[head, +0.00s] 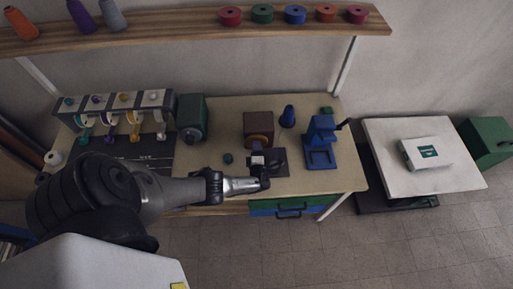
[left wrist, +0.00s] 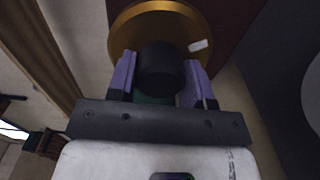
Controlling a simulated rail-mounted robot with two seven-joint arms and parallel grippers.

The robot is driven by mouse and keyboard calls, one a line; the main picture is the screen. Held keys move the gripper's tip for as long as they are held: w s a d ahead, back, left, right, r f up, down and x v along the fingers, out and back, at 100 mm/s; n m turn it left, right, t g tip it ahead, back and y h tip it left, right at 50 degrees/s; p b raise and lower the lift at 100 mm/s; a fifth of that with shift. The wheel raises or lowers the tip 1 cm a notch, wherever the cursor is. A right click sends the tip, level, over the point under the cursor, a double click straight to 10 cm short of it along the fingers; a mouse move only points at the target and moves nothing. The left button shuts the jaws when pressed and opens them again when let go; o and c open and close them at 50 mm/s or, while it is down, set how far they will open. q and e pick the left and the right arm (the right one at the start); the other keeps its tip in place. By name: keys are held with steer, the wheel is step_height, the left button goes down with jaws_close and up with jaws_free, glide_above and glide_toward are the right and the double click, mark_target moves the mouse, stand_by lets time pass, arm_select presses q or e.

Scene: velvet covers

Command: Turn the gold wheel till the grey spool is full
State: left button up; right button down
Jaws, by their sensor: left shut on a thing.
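The gold wheel (head: 259,141) is on the front of a brown box (head: 257,118) on the workbench. In the left wrist view, the gold wheel (left wrist: 185,18) fills the top, with a small white mark on its right and a black knob (left wrist: 160,66) sticking out. My left gripper (left wrist: 160,82) has its purple fingers on both sides of this knob, shut on it. In the head view my left gripper (head: 257,154) is just in front of the wheel. A grey cone-shaped spool (head: 113,15) stands on the shelf; whether this is the task's grey spool, I cannot tell. My right gripper is out of view.
Left on the bench is a row of units with coloured knobs and levers (head: 115,112), then a dark green machine (head: 192,118). A blue press (head: 321,142) and blue bottle (head: 287,116) stand right of the brown box. A white side table (head: 385,140) is farther right.

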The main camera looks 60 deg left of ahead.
arm_select(q)
steer(key=shift+m, duration=1)
steer(key=o, duration=0.9)
steer(key=shift+s+d+r+p, duration=0.1)
steer(key=shift+s+d+p, duration=0.15)
steer(key=shift+d+p, duration=0.3)
steer(key=p+v, duration=0.3)
steer(key=v, duration=0.9)
steer(key=shift+s+d, duration=0.2)
steer(key=shift+d, duration=0.05)
